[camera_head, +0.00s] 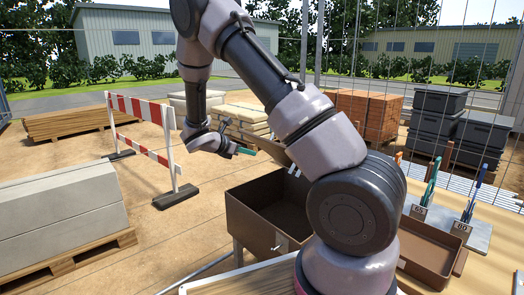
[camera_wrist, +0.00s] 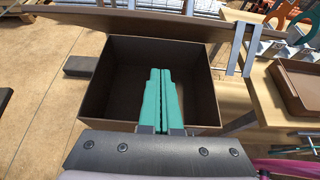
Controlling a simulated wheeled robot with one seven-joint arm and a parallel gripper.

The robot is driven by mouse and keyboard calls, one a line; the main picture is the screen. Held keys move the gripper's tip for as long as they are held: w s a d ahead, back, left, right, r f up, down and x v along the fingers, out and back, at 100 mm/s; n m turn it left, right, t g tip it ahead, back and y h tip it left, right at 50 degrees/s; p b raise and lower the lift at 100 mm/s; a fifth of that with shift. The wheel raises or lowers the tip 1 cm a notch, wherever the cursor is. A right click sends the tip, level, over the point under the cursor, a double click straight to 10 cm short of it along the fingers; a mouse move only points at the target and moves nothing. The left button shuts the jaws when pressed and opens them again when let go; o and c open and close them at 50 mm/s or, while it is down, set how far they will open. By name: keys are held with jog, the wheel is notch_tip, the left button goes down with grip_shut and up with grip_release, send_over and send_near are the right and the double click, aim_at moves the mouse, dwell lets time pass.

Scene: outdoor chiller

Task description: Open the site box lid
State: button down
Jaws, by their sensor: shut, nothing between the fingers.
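The brown site box (camera_head: 250,225) stands open beside the wooden table, left of my arm, and its dark inside shows. In the wrist view the box (camera_wrist: 95,95) lies beyond my fingers. Its lid (camera_wrist: 150,20) is raised and shows as a broad brown panel across the top. In the head view part of the lid (camera_head: 272,149) shows behind the box, the rest hidden by my arm. My gripper (camera_head: 246,151) is above the box's far left side; its teal fingers (camera_wrist: 160,85) are together and empty.
A brown tray (camera_head: 428,252) and tools in a holder (camera_head: 465,215) sit on the table (camera_head: 492,262) to the right. A red-and-white barrier (camera_head: 150,110) and concrete blocks (camera_head: 60,215) on a pallet stand left. The ground between barrier and box is clear.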

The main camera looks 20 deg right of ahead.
jog(key=w+d+f, duration=0.1)
jog(key=w+d, duration=0.2)
jog(key=d, duration=0.7)
jog(key=shift+w+d, duration=0.2)
jog(key=shift+w, duration=0.15)
